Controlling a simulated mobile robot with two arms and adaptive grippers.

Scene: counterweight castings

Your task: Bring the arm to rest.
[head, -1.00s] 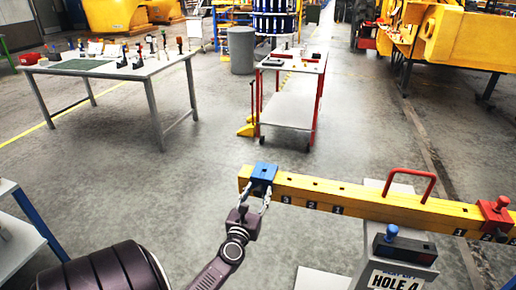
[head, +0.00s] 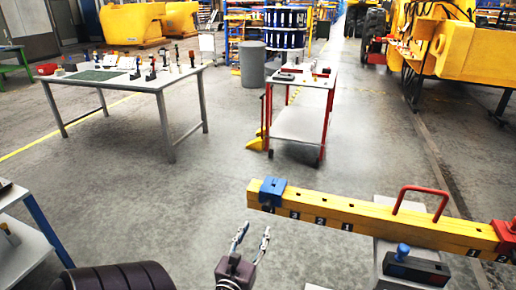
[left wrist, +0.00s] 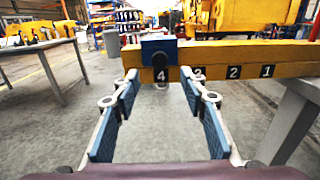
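A yellow beam (head: 350,216) with black number tags runs across the right of the head view. A blue block (head: 272,193) sits on its left end; in the left wrist view the block (left wrist: 160,50) is above the number 4 tag. My left gripper (head: 252,234) is open and empty, below and in front of the block, apart from it. In the left wrist view its two blue-padded fingers (left wrist: 158,88) are spread, with only floor between them. A red block (head: 505,236) sits at the beam's right end, cut by the frame edge. My right gripper is not in view.
A grey stand (head: 400,248) with a blue knob (head: 403,249) is under the beam, which carries a red handle (head: 420,190). A table (head: 150,85) with small items and a red-legged cart (head: 298,124) stand behind. A shelf edge (head: 20,250) is at lower left. Open floor lies between.

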